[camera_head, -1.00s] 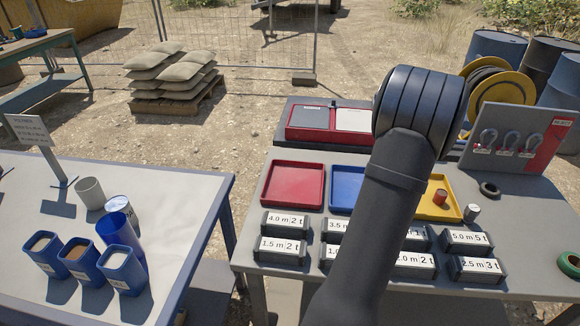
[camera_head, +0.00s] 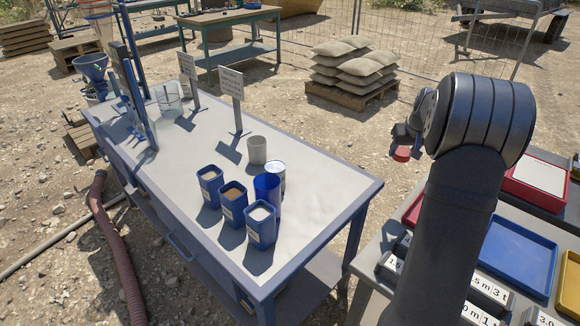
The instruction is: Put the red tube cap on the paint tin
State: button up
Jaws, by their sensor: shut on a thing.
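My gripper (camera_head: 404,143) is partly hidden behind my own arm. It is shut on the red tube cap (camera_head: 402,154), which shows below the dark fingers and is held in the air between the two tables. A small silver tin (camera_head: 277,171), which looks like the paint tin, stands upright on the left table. It is behind the blue cup and partly hidden by it. My gripper is to the right of the tin and well apart from it.
A blue cup (camera_head: 267,194) and a grey cup (camera_head: 257,149) stand close to the tin. Several blue square containers (camera_head: 233,203) stand in front. A sign (camera_head: 230,83) stands behind. The right table holds a blue tray (camera_head: 519,256) and labelled blocks. The left table's right part is clear.

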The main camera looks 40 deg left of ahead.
jog(key=s+a+r+n, duration=0.1)
jog(key=s+a, duration=0.3)
jog(key=a, duration=0.3)
jog(key=s+a+n, duration=0.2)
jog(key=s+a, duration=0.2)
jog(key=a, duration=0.2)
jog(key=n+g, duration=0.2)
send_over(274, 165)
jog(key=d, duration=0.2)
jog(key=shift+y, duration=0.4)
jog(key=f, duration=0.5)
jog(key=shift+s+a+f, duration=0.15)
jog(key=shift+a+f, duration=0.1)
jog(key=shift+f, duration=0.05)
jog(key=shift+a+f, duration=0.1)
jog(key=shift+a, duration=0.05)
jog(key=shift+f, duration=2)
jog(key=shift+f, duration=0.1)
jog(key=o, duration=0.9)
jog(key=shift+o, duration=0.2)
